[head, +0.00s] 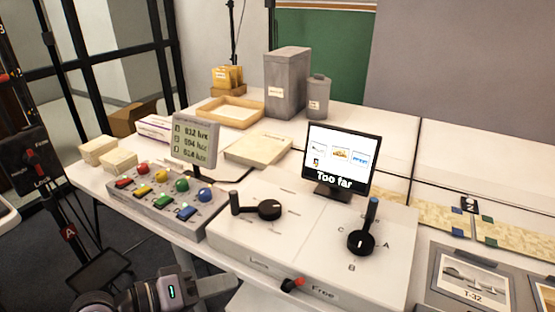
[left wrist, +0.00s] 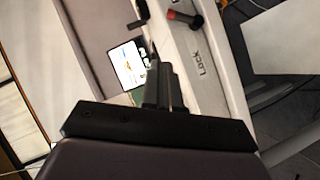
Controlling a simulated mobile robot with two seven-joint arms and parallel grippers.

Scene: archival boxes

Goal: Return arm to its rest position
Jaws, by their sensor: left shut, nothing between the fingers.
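My left gripper (head: 218,286) is at the bottom of the head view, low in front of the white control box (head: 305,195). In the left wrist view its dark fingers (left wrist: 163,75) are together, with nothing between them. They appear apart from the box. My right gripper is not in view. The box has a black dial with a lever (head: 268,209) and a second dial with a blue-tipped lever (head: 361,240). A small red-tipped lever (head: 292,284) is on its front edge near the word "Free"; it also shows in the left wrist view (left wrist: 183,16).
A monitor (head: 341,158) reading "Too far" stands behind the dials. A panel of coloured buttons and knobs (head: 160,195) is to the left, with a lux display (head: 194,140). Grey boxes (head: 287,80) stand at the back. Dark floor (head: 50,245) is at the lower left.

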